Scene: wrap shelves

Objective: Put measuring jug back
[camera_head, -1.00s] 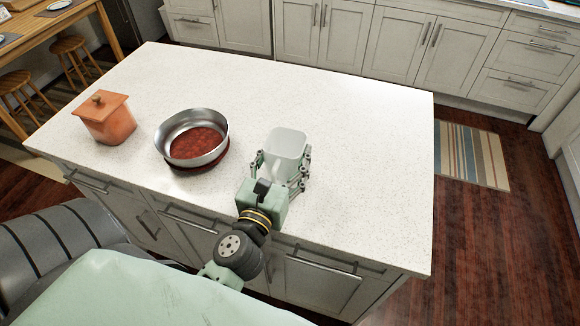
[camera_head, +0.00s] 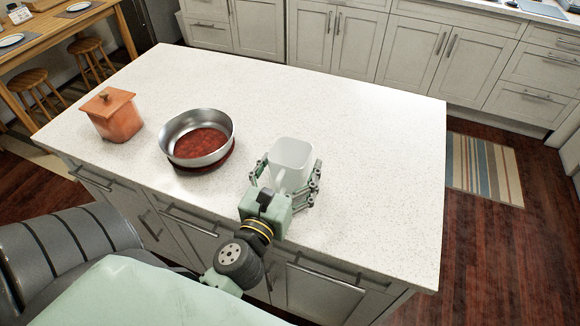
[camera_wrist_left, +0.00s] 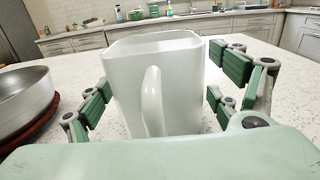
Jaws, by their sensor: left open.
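The white measuring jug (camera_head: 291,158) stands upright on the island's worktop, near its front edge. My left gripper (camera_head: 287,178) is open, with one finger on each side of the jug. In the left wrist view the jug (camera_wrist_left: 155,85) fills the middle, its handle facing my palm. The left gripper's fingers (camera_wrist_left: 160,90) show a gap to the jug on both sides there. The jug's base is partly hidden by my gripper. My right gripper is not in view.
A round metal pan (camera_head: 197,139) on a dark red mat (camera_head: 225,160) stands left of the jug. An orange lidded pot (camera_head: 113,115) stands further left. The worktop (camera_head: 375,150) is clear behind and to the right of the jug. Cabinets (camera_head: 420,45) line the back.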

